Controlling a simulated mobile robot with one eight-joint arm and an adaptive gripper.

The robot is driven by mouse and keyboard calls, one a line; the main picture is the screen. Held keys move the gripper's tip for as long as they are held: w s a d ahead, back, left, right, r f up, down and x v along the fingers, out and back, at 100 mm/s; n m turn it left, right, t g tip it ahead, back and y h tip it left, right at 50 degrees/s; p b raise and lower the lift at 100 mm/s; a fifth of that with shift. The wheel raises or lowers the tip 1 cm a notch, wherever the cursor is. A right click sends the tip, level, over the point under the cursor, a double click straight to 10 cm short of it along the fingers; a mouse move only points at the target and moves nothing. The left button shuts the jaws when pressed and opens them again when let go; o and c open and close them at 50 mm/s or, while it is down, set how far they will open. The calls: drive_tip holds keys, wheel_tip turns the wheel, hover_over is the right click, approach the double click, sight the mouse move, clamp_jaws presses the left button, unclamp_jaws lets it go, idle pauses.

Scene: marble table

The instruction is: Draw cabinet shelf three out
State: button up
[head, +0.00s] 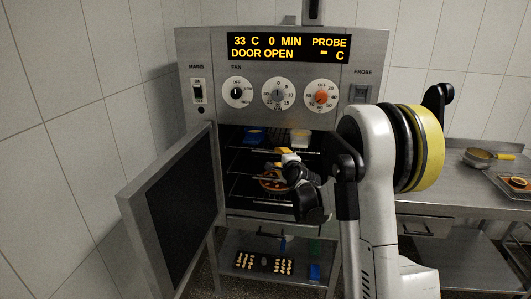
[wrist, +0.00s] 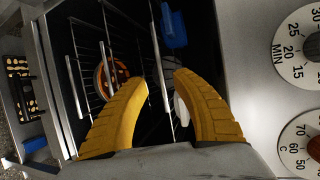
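The cabinet (head: 360,140) is a steel oven with its door (head: 172,215) swung open to the left. Inside are several wire racks; which one is shelf three I cannot tell. One rack (head: 250,149) lies high in the cavity, and lower racks are partly hidden by my arm. My gripper (head: 282,154) is at the cavity opening. In the wrist view, which is turned sideways, its two yellow fingers (wrist: 161,77) are apart. A rack's front bar (wrist: 154,40) runs through the gap between them in the picture; contact is not clear.
A round dish with orange-red food (head: 270,183) sits on a lower rack. A blue container (head: 254,135) is near the top. Below the oven, a dark tray (head: 263,263) stands on a stand shelf. A counter with a pan (head: 480,157) is at right.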

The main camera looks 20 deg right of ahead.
sight(273, 152)
drive_tip(key=b+x, duration=0.2)
drive_tip(key=x, duration=0.7)
drive_tip(key=shift+w+f, duration=0.15)
drive_tip(key=shift+w, duration=0.05)
clamp_jaws()
